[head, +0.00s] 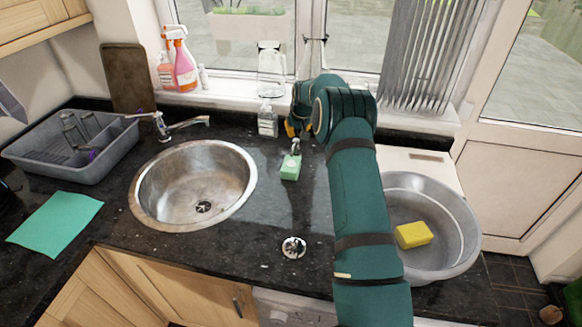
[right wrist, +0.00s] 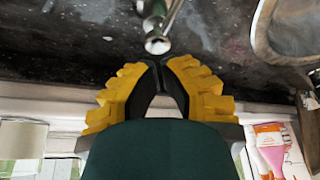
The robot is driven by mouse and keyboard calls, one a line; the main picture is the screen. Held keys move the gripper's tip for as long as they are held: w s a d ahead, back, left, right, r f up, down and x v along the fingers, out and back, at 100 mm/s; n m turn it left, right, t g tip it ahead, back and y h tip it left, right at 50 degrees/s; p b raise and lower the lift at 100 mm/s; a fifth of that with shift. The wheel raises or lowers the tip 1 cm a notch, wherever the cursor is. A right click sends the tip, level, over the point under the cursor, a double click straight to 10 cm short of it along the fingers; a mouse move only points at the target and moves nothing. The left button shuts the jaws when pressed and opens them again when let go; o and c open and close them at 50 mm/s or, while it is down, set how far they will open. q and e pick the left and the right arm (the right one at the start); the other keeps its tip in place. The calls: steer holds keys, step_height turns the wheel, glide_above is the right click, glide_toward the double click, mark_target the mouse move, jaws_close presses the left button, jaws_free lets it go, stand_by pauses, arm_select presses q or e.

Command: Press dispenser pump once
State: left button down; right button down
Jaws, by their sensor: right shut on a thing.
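The dispenser has a small green body (head: 290,168) and stands on the dark counter right of the sink. Its metal pump (head: 296,147) is at its top, and the pump's round metal end (right wrist: 157,45) shows at the upper middle of the right wrist view. My right gripper (head: 291,131) is over the dispenser's far side, its yellow fingers pointing down. In the right wrist view the fingertips (right wrist: 160,66) are closed together right at the pump; the contact itself is hidden. My left gripper is not in view.
A round steel sink (head: 150,207) lies left, with a grey rack (head: 60,172) beyond it. A clear bottle (head: 267,122) stands just behind the dispenser. A grey basin (head: 455,235) holding a yellow sponge (head: 414,235) is right of my arm.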

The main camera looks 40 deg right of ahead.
steer(key=shift+r, duration=0.1)
stand_by(0.5)
steer(key=shift+r+p, duration=1.5)
steer(key=shift+r, duration=1.4)
